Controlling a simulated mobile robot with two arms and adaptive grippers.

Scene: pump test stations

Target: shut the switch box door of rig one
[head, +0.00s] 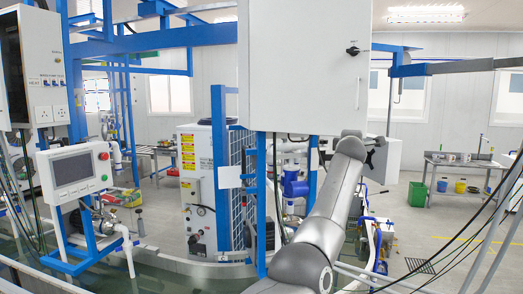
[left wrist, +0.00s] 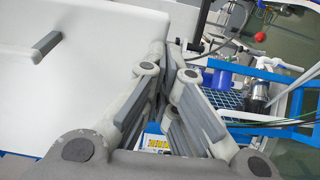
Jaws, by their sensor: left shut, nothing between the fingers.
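A white switch box (head: 300,70) with a black rotary knob (head: 353,50) hangs at the top centre of the head view. Whether its door stands ajar is not clear, and no rig number is readable. My left arm rises from the bottom, and its gripper (head: 374,146) is just below the box's lower right corner, partly hidden by the wrist. In the left wrist view the gripper (left wrist: 174,52) is shut and empty. A white panel (left wrist: 85,25) with a grey bar handle (left wrist: 45,45) lies left of the fingers; contact cannot be told. My right gripper is not in view.
Blue frame beams (head: 150,41) run beside the box. A control screen (head: 73,171) and a socket box (head: 42,65) stand at left. A blue pump part (head: 294,186) and pipes lie below the box. Cables hang at right; open floor (head: 425,235) lies beyond.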

